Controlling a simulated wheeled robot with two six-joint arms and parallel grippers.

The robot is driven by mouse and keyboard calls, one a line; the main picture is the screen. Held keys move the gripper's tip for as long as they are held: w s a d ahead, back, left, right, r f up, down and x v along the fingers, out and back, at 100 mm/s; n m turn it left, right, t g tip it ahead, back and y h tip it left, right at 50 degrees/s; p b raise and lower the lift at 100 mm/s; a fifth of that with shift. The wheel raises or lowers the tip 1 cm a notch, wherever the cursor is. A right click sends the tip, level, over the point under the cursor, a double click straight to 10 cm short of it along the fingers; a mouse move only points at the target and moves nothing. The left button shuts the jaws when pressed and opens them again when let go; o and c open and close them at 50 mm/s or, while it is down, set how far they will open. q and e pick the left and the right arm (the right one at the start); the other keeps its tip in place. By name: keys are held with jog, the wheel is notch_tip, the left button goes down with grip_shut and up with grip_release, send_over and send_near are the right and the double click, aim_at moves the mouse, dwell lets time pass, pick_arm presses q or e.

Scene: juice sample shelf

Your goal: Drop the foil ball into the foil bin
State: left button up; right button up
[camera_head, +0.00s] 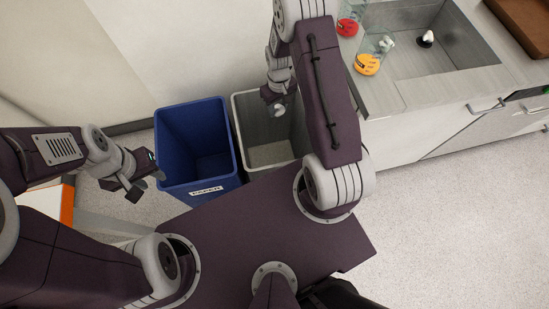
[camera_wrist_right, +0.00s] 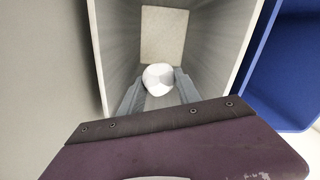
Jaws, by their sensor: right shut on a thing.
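The foil ball (camera_wrist_right: 165,78) is pale and crumpled, and it sits between the two grey fingers of my right gripper (camera_wrist_right: 158,88). The right gripper is shut on it. In the head view my right gripper (camera_head: 276,100) hangs over the opening of the grey-white bin (camera_head: 238,128), with the ball (camera_head: 279,110) at its tip. In the wrist view the bin's inner walls and pale floor (camera_wrist_right: 165,35) show below the ball. My left gripper (camera_head: 134,186) is beside the blue bin's left side; its finger gap is too small to read.
A counter with a sink (camera_head: 440,68) is at the right. Speckled floor is free at lower right.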

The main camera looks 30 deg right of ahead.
jog(key=shift+f+b, duration=3)
jog(key=shift+f, duration=0.05)
jog(key=shift+r, duration=0.1)
jog(key=o, duration=1.4)
notch_tip(320, 180, up, 9)
jog(key=p, duration=0.3)
jog(key=shift+r, duration=0.1)
